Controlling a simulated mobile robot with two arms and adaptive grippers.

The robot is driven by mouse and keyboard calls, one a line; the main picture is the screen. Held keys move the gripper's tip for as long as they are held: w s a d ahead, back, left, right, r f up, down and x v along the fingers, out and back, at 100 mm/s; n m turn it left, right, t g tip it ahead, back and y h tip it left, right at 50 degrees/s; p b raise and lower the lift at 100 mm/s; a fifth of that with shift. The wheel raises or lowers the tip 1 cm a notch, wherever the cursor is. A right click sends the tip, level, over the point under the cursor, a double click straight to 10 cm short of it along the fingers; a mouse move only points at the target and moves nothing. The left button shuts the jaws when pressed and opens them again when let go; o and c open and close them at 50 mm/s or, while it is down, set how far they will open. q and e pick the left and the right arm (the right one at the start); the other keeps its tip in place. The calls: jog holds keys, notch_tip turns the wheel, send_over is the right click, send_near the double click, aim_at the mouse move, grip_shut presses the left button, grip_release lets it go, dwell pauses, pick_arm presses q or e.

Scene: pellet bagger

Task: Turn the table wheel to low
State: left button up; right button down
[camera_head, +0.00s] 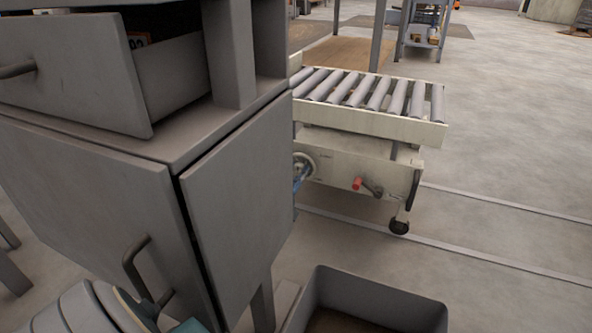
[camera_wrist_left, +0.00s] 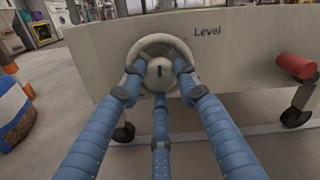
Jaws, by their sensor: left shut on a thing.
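The roller table (camera_head: 370,122) stands beyond the grey cabinet, with a pale handwheel (camera_head: 304,163) on its side panel. The wheel also shows in the left wrist view (camera_wrist_left: 160,41), face on, with a dark mark on its hub and the word "Level" to its right. My left gripper (camera_head: 300,180) is mostly hidden behind the cabinet. In the wrist view its blue fingers (camera_wrist_left: 158,76) close on the wheel's rim from the left, right and below. My right gripper is not in view.
A red-handled crank (camera_head: 358,183) sticks out right of the wheel. The grey cabinet (camera_head: 240,190) with an open drawer (camera_head: 75,75) fills the left. A grey bin (camera_head: 385,308) is at the bottom. The floor on the right is clear.

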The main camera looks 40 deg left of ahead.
pick_arm(q)
jog(key=shift+n+p, duration=0.45)
jog(key=shift+n, duration=1.95)
jog(key=shift+f, duration=0.1)
jog(key=o, duration=1.2)
